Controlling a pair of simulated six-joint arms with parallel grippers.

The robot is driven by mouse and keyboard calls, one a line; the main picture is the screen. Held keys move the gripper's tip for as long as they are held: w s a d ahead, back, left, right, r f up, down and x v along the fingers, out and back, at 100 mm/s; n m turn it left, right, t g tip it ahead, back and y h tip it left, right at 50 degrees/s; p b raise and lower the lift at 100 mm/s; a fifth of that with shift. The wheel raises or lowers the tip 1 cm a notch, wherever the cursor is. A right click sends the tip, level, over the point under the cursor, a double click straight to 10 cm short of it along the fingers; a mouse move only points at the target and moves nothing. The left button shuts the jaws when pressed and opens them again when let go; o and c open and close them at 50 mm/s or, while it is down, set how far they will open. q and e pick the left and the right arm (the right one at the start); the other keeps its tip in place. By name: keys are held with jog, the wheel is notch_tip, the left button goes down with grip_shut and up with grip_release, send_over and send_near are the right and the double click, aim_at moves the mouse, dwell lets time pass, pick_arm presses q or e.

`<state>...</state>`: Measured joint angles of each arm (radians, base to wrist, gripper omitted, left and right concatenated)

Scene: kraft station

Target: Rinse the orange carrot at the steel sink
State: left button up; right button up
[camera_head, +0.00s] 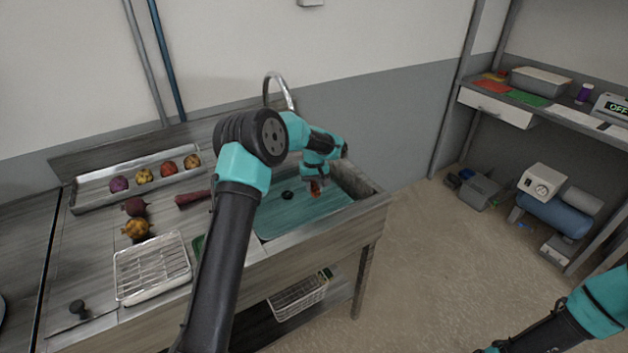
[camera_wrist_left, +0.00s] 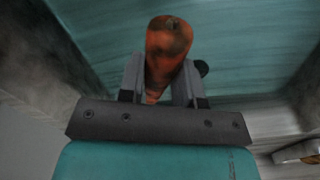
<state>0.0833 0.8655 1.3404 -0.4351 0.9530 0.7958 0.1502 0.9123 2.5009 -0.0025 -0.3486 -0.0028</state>
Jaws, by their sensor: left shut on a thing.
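The orange carrot (camera_wrist_left: 168,45) is between the fingers of my left gripper (camera_wrist_left: 163,85) in the left wrist view, its thick end showing past the fingertips. In the head view my left gripper (camera_head: 316,186) is over the steel sink (camera_head: 325,207), shut on the carrot, which shows only as a small orange-red patch. The sink has a teal-looking basin with a dark round drain (camera_head: 288,195). A curved steel faucet (camera_head: 279,78) stands behind the basin. My left arm hides part of the sink's left side. My right gripper is out of view; only part of my right arm shows at lower right.
A long tray (camera_head: 100,197) with several round vegetables lies at the back left. Loose vegetables and a dark red piece (camera_head: 192,198) lie on the counter. A wire rack tray (camera_head: 152,268) sits at the front. A shelf (camera_head: 545,107) stands at right, beyond open floor.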

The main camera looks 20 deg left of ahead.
aim_at(314, 184)
pick_arm(q)
jog(key=shift+f, duration=3.75)
jog(key=shift+r, duration=7.55)
